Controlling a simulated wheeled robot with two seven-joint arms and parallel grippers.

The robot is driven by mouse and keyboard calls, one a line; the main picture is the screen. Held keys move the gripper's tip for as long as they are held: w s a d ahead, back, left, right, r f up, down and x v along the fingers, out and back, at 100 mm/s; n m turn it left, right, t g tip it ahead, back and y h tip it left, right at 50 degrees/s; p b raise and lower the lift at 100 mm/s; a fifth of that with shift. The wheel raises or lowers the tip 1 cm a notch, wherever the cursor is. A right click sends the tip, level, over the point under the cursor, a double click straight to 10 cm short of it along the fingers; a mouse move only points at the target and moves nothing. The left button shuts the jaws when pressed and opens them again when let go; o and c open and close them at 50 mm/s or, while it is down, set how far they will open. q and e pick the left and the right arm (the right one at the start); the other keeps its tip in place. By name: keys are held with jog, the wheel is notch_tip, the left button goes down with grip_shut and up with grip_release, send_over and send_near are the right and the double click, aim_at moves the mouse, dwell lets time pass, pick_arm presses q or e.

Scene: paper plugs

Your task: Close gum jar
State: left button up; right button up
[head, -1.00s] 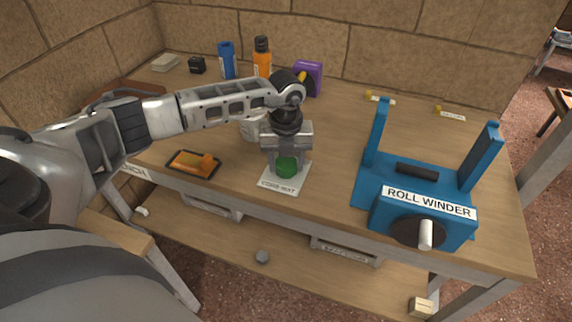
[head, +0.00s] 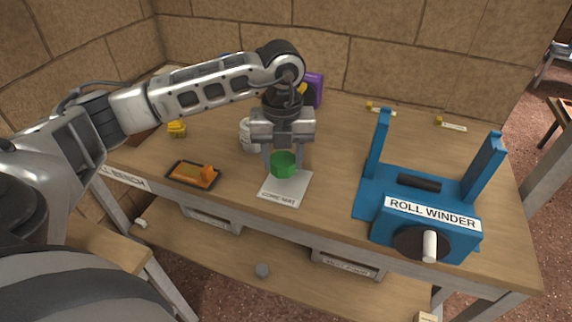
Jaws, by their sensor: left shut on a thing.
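My left gripper (head: 283,163) points down and is shut on a green round lid (head: 284,166). It holds the lid a little above the white cone mat (head: 287,188). A white jar (head: 249,136), which looks like the gum jar, stands on the bench just behind and left of the gripper. The gripper partly hides the jar, and I cannot see its mouth clearly. My right gripper is not in view.
The blue roll winder (head: 420,200) stands at the right of the bench (head: 335,135). A black tray (head: 193,175) with an orange thing lies at the left front. A yellow object (head: 176,129) and a purple box (head: 314,88) stand farther back. My arm hides the back left.

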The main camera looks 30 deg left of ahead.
pick_arm(q)
jog(key=s+d+r+b, duration=0.1)
jog(key=s+d+r, duration=0.2)
jog(key=s, duration=0.5)
jog(key=shift+d+r, duration=0.35)
jog(key=shift+d, duration=0.05)
